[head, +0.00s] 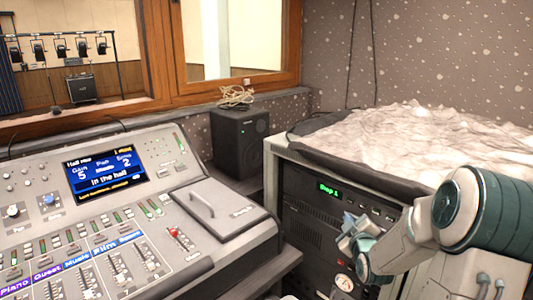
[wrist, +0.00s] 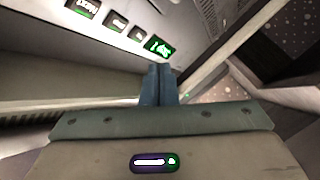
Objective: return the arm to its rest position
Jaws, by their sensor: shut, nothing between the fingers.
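My arm (head: 450,225) reaches in from the right edge in the head view, bent in front of the equipment rack (head: 310,205). My gripper (head: 346,241) is at the front of the rack, below its green display (head: 329,190). In the wrist view my gripper (wrist: 158,68) shows two blue-grey fingers pressed together with nothing between them. Ahead of the fingertips are a rack panel with several lit buttons (wrist: 117,20) and a green display (wrist: 160,46). Whether the fingertips touch the panel I cannot tell.
A crumpled pale cover (head: 420,140) lies on top of the rack. A wooden-framed window (head: 160,50) is behind.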

